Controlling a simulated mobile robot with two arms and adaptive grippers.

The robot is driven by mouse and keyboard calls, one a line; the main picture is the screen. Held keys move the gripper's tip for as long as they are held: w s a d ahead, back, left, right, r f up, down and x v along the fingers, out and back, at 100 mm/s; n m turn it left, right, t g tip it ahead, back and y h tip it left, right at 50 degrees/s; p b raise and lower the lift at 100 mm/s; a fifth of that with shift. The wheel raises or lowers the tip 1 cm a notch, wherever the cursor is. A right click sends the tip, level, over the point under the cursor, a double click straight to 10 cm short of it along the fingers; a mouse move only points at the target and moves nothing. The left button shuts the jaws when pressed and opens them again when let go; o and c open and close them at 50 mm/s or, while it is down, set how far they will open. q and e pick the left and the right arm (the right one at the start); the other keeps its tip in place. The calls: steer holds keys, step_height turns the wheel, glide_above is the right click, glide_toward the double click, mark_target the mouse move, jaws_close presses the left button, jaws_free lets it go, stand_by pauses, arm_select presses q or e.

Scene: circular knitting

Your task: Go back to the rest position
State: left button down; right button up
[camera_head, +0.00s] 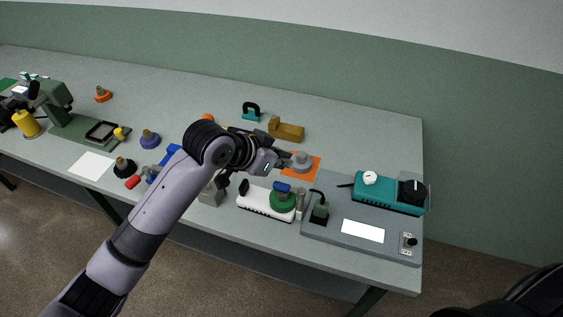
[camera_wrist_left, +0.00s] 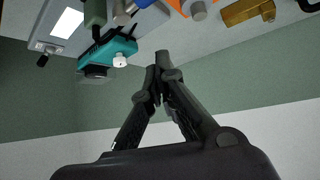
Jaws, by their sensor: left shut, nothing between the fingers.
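My left arm reaches in from the lower left of the head view. Its gripper (camera_head: 281,161) is over the table, close beside the grey knob on the orange square (camera_head: 315,165); I cannot tell its height above the table there. In the left wrist view the gripper (camera_wrist_left: 162,70) has its fingers together with nothing between them. The grey knob (camera_head: 301,160) stands on the orange square, apart from the fingers as far as I can see. My right gripper is not in view.
The grey table (camera_head: 380,125) carries a teal device (camera_head: 388,190) on a grey panel, a white base with a green spool (camera_head: 283,202), a brass block (camera_head: 286,130) and a teal-based black handle (camera_head: 251,112). A green machine (camera_head: 57,108) stands far left. The table's back right is clear.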

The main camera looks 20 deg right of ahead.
arm_select(q)
steer(key=shift+s+a+r, duration=0.3)
steer(key=shift+s+r, duration=0.05)
steer(key=shift+r, duration=0.05)
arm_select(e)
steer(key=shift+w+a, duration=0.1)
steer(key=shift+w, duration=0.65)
